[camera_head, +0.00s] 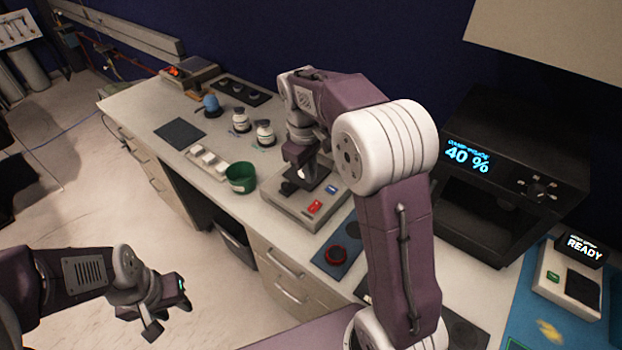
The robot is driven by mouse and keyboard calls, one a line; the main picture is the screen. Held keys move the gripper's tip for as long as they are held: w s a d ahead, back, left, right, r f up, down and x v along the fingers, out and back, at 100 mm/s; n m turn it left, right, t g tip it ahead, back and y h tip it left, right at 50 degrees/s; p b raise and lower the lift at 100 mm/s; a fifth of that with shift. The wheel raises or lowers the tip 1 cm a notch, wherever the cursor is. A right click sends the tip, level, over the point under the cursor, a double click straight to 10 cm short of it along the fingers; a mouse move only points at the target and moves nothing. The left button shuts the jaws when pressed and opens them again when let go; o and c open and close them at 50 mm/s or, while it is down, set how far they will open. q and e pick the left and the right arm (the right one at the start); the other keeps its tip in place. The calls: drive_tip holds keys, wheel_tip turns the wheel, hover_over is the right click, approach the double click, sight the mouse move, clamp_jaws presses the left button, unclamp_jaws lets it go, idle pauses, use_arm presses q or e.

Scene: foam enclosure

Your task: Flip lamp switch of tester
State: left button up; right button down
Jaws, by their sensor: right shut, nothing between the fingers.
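The tester is a light grey box (276,204) on the bench, with a red switch (315,206) and a small blue switch (331,189) on its top. A bright spot shows on its top near my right gripper. My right gripper (296,184) is shut and empty, pointing down over the left part of the tester, left of the red switch. Whether its tips touch the tester cannot be told. My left gripper (169,319) is open and empty, low over the floor in front of the bench.
A green cup (241,178) and a white block tray (206,162) stand left of the tester. White bottles (264,133) stand behind. A red button (337,255) on a blue mat lies to the right. A black oven-like device (500,190) reads 40 %.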

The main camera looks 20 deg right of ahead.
sight(317, 203)
drive_tip(key=w+d+p, duration=0.1)
drive_tip(key=p, duration=0.2)
drive_tip(key=shift+w+d+r, duration=0.1)
drive_tip(key=shift+w+d, duration=0.05)
idle(0.4)
drive_tip(key=f, duration=0.4)
drive_tip(key=d+f+p, duration=0.1)
drive_tip(key=f, duration=0.4)
drive_tip(key=w+f+p, duration=0.1)
drive_tip(key=f, duration=0.3)
drive_tip(key=shift+d+f, duration=0.25)
drive_tip(key=shift+f, duration=0.1)
